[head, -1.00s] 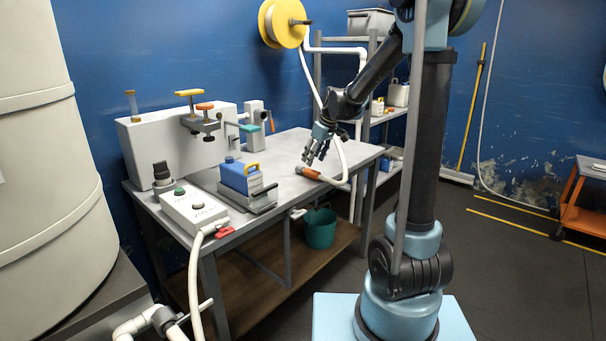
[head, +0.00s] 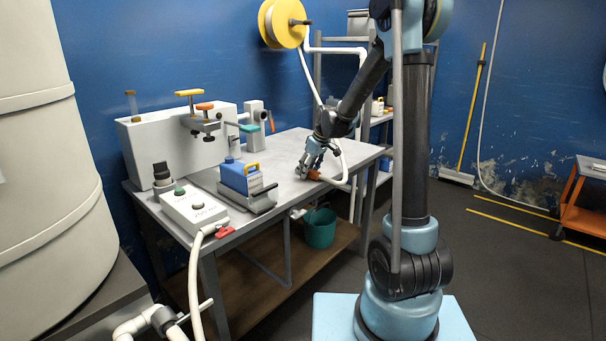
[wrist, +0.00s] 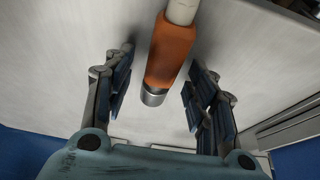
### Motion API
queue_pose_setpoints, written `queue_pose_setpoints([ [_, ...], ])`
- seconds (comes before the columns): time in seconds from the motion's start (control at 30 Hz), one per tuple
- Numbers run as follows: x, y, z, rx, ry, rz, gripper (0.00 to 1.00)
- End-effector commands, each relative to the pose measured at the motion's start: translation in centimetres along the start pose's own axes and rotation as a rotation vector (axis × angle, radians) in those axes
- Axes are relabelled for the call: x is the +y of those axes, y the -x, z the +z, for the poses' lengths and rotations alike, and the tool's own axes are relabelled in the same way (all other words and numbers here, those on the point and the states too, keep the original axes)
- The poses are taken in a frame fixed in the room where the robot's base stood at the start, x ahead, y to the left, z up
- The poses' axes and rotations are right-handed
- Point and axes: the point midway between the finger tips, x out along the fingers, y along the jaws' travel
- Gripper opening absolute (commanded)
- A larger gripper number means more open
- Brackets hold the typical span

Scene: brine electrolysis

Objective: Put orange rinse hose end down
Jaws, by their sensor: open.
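The orange rinse hose end (wrist: 168,55) lies on the grey tabletop (wrist: 95,30), with a metal tip and a white hose running from its other end. In the wrist view it sits between my gripper's (wrist: 165,100) two open fingers, with a gap on each side. In the head view my gripper (head: 309,174) is low over the table's right part, and the orange hose end (head: 318,176) is partly hidden behind the fingers.
A blue block in a metal holder (head: 240,178) and a white control box (head: 193,207) stand at the table's near left. A white machine (head: 175,145) is behind. A yellow reel (head: 281,23) hangs on the wall. The tabletop around the hose end is mostly clear.

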Motion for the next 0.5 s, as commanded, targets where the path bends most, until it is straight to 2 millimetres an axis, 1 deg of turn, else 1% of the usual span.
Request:
queue_pose_setpoints([
  [0.1,-0.01,0.02,0.0,0.0,0.0,0.0,0.51],
  [0.17,-0.01,0.02,0.0,0.0,0.0,0.0,0.38],
  [0.2,-0.01,0.03,0.0,0.0,0.0,0.0,0.29],
  [0.27,-0.01,0.03,0.0,0.0,0.0,0.0,0.15],
  [0.3,-0.01,0.03,0.0,0.0,0.0,0.0,0.06],
  [0.33,-0.01,0.03,0.0,0.0,0.0,0.0,0.02],
  [0.5,-0.02,0.04,-0.01,0.0,0.0,0.0,0.0],
])
